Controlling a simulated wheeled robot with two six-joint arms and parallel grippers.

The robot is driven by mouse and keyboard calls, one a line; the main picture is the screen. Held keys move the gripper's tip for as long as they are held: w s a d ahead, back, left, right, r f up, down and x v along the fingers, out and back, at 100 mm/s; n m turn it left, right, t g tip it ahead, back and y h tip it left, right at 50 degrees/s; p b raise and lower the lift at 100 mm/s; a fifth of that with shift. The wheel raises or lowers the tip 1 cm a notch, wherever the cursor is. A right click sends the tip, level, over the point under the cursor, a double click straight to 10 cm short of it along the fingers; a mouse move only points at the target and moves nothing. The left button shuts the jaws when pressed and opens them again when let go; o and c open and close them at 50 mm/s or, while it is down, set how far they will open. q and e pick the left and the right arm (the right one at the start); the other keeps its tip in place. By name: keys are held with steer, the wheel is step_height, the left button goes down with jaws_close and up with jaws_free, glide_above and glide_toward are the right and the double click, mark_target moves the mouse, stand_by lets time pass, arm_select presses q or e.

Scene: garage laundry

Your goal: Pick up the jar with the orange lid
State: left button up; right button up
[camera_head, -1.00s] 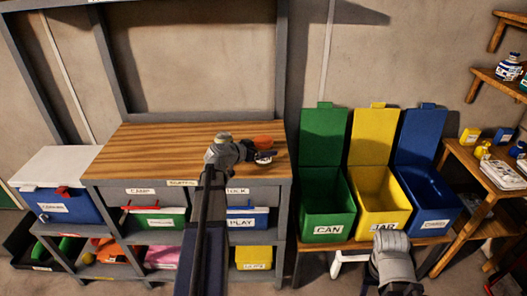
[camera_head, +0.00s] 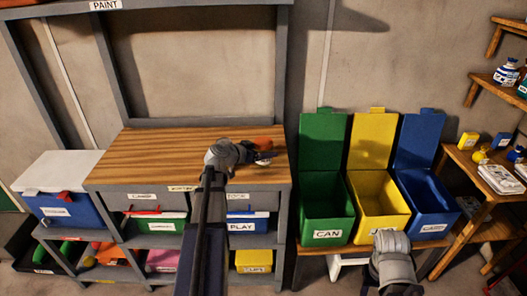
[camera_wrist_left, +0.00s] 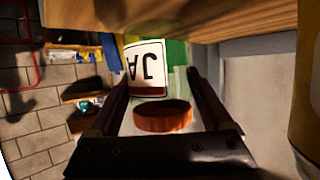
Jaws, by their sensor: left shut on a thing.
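The jar's orange lid (camera_head: 262,143) shows in the head view over the right end of the wooden workbench. My left gripper (camera_head: 264,157) is closed around the jar there, and the gripper and wrist hide most of its body. In the left wrist view the orange lid (camera_wrist_left: 163,118) sits between the two dark fingers, nearest the palm. Whether the jar touches the bench is hard to tell. My right wrist shows in front of the bins, but its fingers do not show.
The workbench (camera_head: 150,150) is otherwise bare. Open green (camera_head: 327,228), yellow (camera_head: 381,226) and blue (camera_head: 433,222) bins stand to its right. A white-lidded blue box (camera_head: 65,212) stands left. Wooden shelves (camera_head: 474,160) with small items are at far right.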

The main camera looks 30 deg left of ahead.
mark_target(264, 141)
arm_select(q)
step_height(264, 141, up, 8)
steer(key=p, duration=0.7)
